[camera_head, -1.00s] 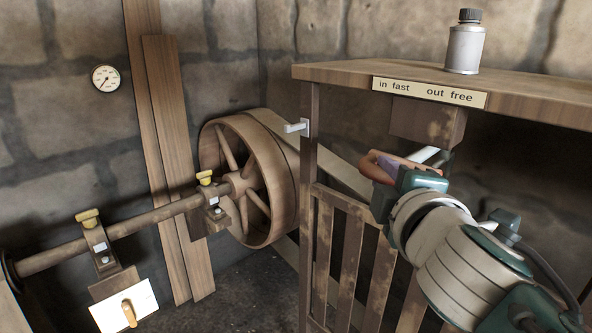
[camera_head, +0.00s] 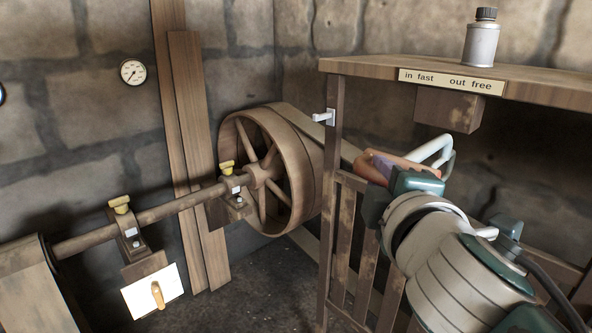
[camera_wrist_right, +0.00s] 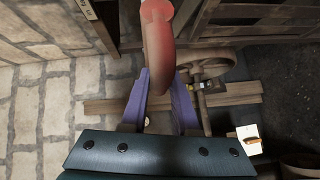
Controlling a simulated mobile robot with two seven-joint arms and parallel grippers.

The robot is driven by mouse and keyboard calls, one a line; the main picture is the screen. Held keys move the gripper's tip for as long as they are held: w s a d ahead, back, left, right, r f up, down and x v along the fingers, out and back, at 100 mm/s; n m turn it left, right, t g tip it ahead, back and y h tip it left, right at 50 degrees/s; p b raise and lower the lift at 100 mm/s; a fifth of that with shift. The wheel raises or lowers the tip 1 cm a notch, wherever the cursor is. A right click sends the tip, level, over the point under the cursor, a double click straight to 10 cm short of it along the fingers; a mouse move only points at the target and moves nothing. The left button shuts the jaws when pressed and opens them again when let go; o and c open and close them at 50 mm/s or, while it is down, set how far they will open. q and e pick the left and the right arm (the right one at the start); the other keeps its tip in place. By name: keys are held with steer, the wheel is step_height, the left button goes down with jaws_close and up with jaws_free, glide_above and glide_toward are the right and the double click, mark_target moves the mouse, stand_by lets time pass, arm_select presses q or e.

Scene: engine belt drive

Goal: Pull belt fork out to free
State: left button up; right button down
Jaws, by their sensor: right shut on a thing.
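The belt fork's red-orange handle (camera_head: 388,164) is below the wooden block under the shelf, with a bent white rod (camera_head: 435,148) behind it. My right gripper (camera_head: 374,180) is shut on the handle, and its wrist partly hides the grip. In the right wrist view the curved red handle (camera_wrist_right: 158,50) runs down between the purple fingers. A sign (camera_head: 447,81) on the shelf edge reads "in fast" and "out free". The belt (camera_head: 345,150) shows in part beside the wooden pulley (camera_head: 268,172). My left gripper is out of view.
A grey can (camera_head: 481,38) stands on the shelf (camera_head: 370,67). A light grey latch or bracket (camera_head: 325,117) sticks out from the post. A shaft (camera_head: 150,215) runs left from the pulley.

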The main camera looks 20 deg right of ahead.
steer(key=shift+a, duration=0.4)
steer(key=shift+d+r, duration=0.1)
steer(key=shift+d, duration=0.05)
steer(key=c, duration=0.8)
jaws_free()
steer(key=shift+o, duration=0.6)
steer(key=shift+d, duration=0.1)
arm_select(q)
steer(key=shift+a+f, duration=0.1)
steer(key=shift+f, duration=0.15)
arm_select(e)
steer(key=v, duration=1)
